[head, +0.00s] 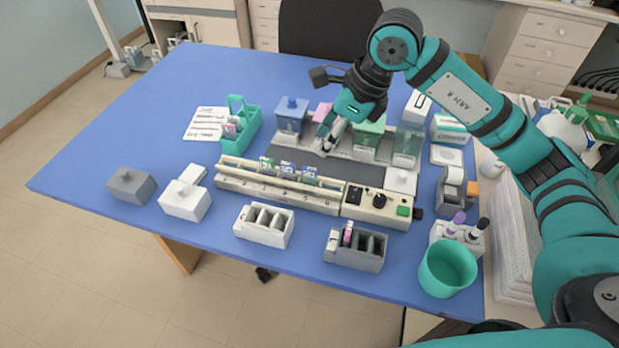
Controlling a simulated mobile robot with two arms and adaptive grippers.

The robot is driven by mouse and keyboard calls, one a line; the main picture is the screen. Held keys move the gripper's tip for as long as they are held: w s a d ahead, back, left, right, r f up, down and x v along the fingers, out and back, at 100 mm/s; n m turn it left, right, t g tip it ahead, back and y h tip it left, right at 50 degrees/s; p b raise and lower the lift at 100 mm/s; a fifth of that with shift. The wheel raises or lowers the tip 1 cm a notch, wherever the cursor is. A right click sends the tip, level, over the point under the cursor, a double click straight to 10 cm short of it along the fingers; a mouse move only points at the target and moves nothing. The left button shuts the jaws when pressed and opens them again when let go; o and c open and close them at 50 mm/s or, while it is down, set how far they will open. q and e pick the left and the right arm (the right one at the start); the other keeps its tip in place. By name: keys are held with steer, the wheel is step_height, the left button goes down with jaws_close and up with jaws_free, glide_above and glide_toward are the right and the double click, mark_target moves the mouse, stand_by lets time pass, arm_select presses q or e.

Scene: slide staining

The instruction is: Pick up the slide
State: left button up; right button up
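Several slides are in view, and I cannot tell which one the task means. One with a pink end (348,233) stands in the left part of a grey slotted rack (352,262) at the front. A few with coloured labels (287,168) stand along the back of a long cream numbered station (270,194). My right gripper (325,146) points down over the dark strip behind that station, close to the staining jars. Its fingertips are small and partly overlap, so their opening and any held slide are unclear. My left gripper is out of view.
A blue jar (291,117), a green jar (369,134) and a clear jar (407,148) stand around the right gripper. A teal caddy (240,125) is at left. A white slotted rack (263,225) and a teal cup (447,268) stand in front.

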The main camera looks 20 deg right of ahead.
mark_target(310, 168)
steer(key=p+x, duration=0.1)
steer(key=x, duration=0.2)
steer(key=p+x, duration=0.1)
steer(key=x, duration=0.2)
steer(key=p+x, duration=0.1)
steer(key=x, duration=0.2)
steer(key=shift+s+a+f, duration=0.1)
steer(key=shift+s+f, duration=0.1)
steer(key=shift+f, duration=0.25)
steer(key=shift+w+a+f, duration=0.1)
steer(key=shift+f, duration=0.2)
steer(key=shift+c, duration=0.4)
jaws_close()
